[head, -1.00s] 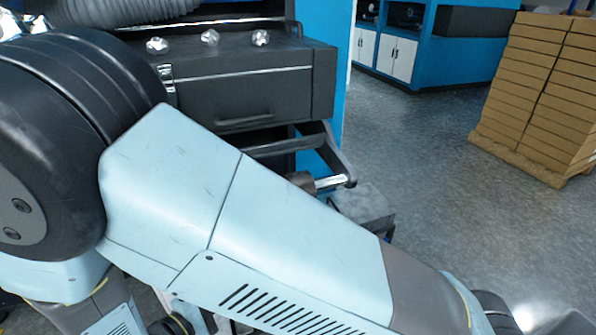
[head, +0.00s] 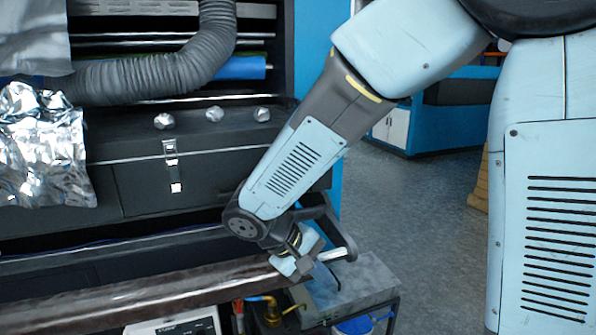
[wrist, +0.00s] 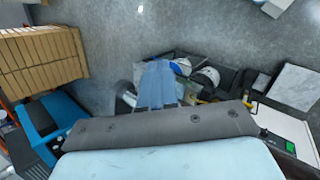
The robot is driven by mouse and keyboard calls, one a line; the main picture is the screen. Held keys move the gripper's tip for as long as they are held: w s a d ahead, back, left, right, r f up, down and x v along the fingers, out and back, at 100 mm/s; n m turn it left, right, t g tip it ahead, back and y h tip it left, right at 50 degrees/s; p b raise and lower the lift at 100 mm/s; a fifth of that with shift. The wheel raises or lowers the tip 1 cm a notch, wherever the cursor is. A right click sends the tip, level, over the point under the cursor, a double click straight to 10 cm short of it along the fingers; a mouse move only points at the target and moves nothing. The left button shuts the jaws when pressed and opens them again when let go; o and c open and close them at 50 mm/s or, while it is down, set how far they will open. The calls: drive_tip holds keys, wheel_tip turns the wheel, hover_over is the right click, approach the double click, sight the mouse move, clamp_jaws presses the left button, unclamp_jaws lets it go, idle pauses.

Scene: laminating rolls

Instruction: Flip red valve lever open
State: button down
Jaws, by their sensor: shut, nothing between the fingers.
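A small red part (head: 238,308), which may be the red valve lever, shows low in the head view beside a brass pipe fitting (head: 265,308). Its lever shape and position are too small to tell. My gripper (head: 325,284) is to the right of the fitting, above the grey bench top, pointing down and apart from the red part. In the wrist view my gripper's blue fingers (wrist: 158,72) lie together with nothing held. A yellow pipe piece shows just right of them, partly hidden by my wrist.
A dark roller (head: 150,290) crosses the lower left, close to my wrist. A grey bench top (head: 365,275) lies under my gripper. White helmets (wrist: 207,76) sit beside the fingers in the wrist view. Stacked boxes (wrist: 40,60) stand at left there; open floor lies beyond.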

drive_tip(key=s+d+r+m+t+y, duration=0.2)
drive_tip(key=s+d+r+m+y, duration=0.1)
drive_tip(key=d+r, duration=0.4)
drive_tip(key=s+d+r+m+t+y, duration=0.2)
drive_tip(key=s+d+r+m+y, duration=0.2)
drive_tip(key=d+r, duration=0.4)
drive_tip(key=d, duration=0.4)
drive_tip(key=shift+s, duration=0.15)
